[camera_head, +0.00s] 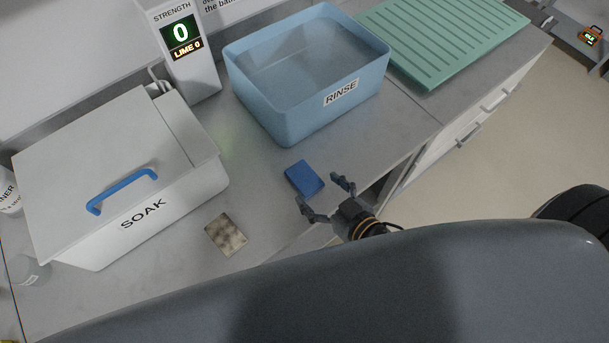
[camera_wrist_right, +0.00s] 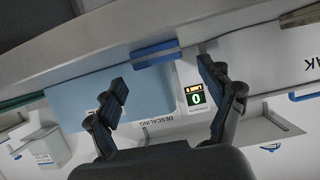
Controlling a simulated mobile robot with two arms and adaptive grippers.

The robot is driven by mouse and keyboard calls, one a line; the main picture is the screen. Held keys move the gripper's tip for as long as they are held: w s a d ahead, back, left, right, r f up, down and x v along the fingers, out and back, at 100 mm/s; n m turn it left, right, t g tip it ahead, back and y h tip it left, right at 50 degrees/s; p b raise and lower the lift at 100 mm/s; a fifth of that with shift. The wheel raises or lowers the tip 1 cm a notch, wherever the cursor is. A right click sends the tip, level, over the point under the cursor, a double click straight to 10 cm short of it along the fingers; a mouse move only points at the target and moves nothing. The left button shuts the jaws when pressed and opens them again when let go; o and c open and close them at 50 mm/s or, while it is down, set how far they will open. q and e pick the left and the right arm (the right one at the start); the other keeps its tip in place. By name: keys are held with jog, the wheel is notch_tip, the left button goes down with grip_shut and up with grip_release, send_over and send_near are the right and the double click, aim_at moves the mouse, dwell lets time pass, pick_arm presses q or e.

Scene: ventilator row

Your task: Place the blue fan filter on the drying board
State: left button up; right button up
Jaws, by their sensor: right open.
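The blue fan filter (camera_head: 304,178) lies flat on the grey counter in front of the rinse tub. It also shows as a blue block in the right wrist view (camera_wrist_right: 155,53), between and beyond the fingertips. My right gripper (camera_head: 320,190) is open and empty at the counter's front side, its fingertips close to the filter's near edge. Whether they touch it I cannot tell. In the wrist view the two fingers (camera_wrist_right: 162,77) stand wide apart. The green ridged drying board (camera_head: 440,32) lies at the upper right, bare. My left gripper does not show.
The blue RINSE tub (camera_head: 340,97) holds clear liquid, between the filter and the board. The lidded white SOAK box (camera_head: 120,175) stands at left. A speckled grey-beige filter (camera_head: 226,234) lies before it. A strength display (camera_head: 182,40) reads 0. Drawer handles (camera_head: 495,101) line the counter front.

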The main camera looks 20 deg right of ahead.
aim_at(306, 179)
jog(key=p+x, duration=0.1)
jog(key=x, duration=0.2)
jog(key=shift+w+a, duration=0.15)
jog(key=shift+w, duration=0.2)
jog(key=shift+w+a+f, duration=0.15)
jog(key=shift+w+f, duration=0.1)
jog(key=shift+w, duration=0.15)
jog(key=c, duration=1)
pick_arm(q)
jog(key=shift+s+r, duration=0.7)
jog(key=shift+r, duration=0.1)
pick_arm(e)
jog(key=shift+c, duration=0.6)
jog(key=shift+r, duration=0.1)
